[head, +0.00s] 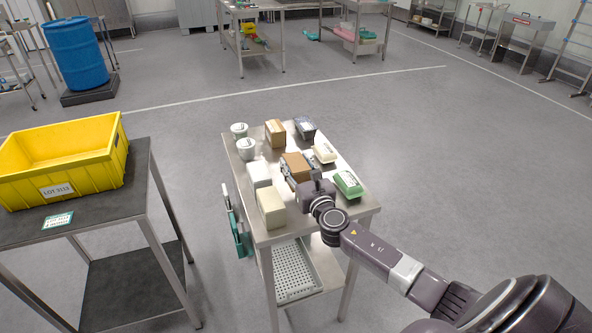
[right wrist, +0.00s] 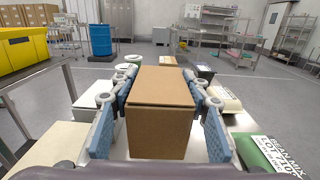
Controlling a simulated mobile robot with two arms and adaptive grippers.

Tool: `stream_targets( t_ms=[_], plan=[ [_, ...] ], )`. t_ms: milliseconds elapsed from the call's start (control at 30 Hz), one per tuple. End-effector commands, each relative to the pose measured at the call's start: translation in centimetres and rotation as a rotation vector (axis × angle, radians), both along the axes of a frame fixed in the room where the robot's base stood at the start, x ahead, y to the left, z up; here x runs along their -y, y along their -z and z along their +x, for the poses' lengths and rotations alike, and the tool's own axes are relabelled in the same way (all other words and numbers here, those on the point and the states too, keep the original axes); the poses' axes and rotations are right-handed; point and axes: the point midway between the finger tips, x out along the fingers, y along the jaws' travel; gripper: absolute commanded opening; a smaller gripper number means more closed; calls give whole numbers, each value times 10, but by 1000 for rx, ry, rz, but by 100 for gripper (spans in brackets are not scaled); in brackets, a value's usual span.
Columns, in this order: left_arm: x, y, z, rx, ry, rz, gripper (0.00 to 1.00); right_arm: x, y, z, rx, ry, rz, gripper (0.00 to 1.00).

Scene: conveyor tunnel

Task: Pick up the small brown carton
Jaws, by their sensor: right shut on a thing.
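A small brown carton (head: 295,166) is near the middle of the steel table. My right gripper (head: 302,174) is shut on it from the near side. In the right wrist view the carton (right wrist: 161,112) stands upright between the two blue finger pads, one on each side. I cannot tell whether its base touches the table. A second brown carton (head: 275,132) stands farther back on the table, apart from the gripper. My left gripper is not in view.
On the steel table (head: 232,162), white tubs (head: 246,149), pale blocks (head: 271,208), a dark package (head: 305,128), a cream pack (head: 325,153) and a green bag (head: 348,184) stand around the carton. A yellow crate (head: 60,160) sits on the left table.

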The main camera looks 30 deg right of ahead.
Motion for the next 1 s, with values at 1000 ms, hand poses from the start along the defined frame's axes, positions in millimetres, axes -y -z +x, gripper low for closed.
stream_targets(
  t_ms=[1000],
  plan=[
    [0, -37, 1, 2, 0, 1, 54, 0, -145, 0, 2, 0, -1, 41]
  ],
)
